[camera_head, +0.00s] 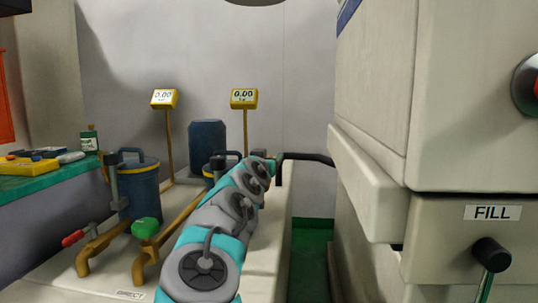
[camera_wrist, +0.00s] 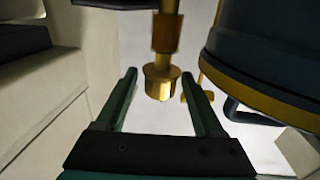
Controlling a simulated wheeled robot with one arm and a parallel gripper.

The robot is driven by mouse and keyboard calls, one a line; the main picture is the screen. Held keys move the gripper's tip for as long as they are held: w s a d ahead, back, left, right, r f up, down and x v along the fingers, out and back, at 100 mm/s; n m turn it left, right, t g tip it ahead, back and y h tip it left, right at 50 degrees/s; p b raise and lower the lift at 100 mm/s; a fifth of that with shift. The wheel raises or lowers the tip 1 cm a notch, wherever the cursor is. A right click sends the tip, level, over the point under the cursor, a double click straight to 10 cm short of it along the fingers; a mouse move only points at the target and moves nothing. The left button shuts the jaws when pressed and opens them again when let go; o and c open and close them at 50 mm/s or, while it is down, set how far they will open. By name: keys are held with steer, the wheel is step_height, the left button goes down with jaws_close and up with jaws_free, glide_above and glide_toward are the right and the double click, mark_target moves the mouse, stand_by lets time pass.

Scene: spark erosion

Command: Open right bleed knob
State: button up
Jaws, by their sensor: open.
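In the wrist view a short brass knob (camera_wrist: 158,86) sits at the end of a brass stem, beside a blue canister (camera_wrist: 262,50) with a yellow band. It looks like the right bleed knob. My gripper (camera_wrist: 160,74) is open, its two green fingers pointing towards the knob, which shows between the fingertips. I cannot tell whether either finger touches it. In the head view my arm reaches to the right-hand blue canister (camera_head: 214,167) and covers much of it; the knob and my fingers cannot be made out there.
The left blue canister (camera_head: 138,190), a green-knobbed tap (camera_head: 146,227) and a red-handled tap (camera_head: 73,238) stand left of my arm. Two yellow displays (camera_head: 164,98) (camera_head: 243,98) read 0.00. A large beige machine (camera_head: 376,90) stands close on the right.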

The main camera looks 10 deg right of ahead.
steer(key=shift+x, duration=1.15)
jaws_close()
